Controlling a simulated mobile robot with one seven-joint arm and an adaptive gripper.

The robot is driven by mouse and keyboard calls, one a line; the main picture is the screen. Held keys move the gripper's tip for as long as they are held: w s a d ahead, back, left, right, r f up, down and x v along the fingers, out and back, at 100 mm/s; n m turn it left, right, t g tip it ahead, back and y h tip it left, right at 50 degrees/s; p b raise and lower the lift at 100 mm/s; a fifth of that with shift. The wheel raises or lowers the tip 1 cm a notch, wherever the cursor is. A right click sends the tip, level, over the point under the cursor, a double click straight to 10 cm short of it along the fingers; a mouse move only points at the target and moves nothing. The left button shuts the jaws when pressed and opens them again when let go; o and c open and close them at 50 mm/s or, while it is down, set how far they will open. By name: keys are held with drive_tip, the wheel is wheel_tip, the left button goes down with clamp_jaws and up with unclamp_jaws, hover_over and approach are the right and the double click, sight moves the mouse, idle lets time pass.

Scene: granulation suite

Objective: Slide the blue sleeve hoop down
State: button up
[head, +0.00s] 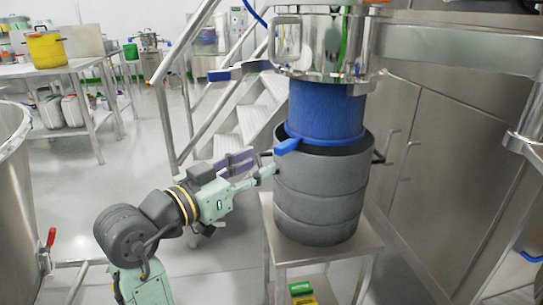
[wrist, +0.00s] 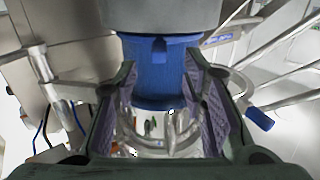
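The blue sleeve (head: 326,108) hangs below the steel outlet, its lower end inside the mouth of the grey drum (head: 318,195). The blue sleeve hoop, with its tab (head: 287,146), rings the sleeve near the drum's rim; the tab sticks out left, toward my gripper. My gripper (head: 264,164) is open and empty, left of the drum and a little below the tab. In the wrist view the picture looks upside down: the drum (wrist: 160,14) is at the top, the sleeve (wrist: 159,85) below it, and the hoop's tab (wrist: 160,48) lies centrally beyond my spread fingers, apart from them.
The drum stands on a small steel stand (head: 352,249). The steel outlet (head: 322,58) is above the sleeve, with a blue-ended lever (head: 220,75) at its left. Steps with railings (head: 225,133) stand behind. Steel cabinets (head: 440,165) close off the right.

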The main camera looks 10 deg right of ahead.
drive_tip(key=shift+v, duration=1.4)
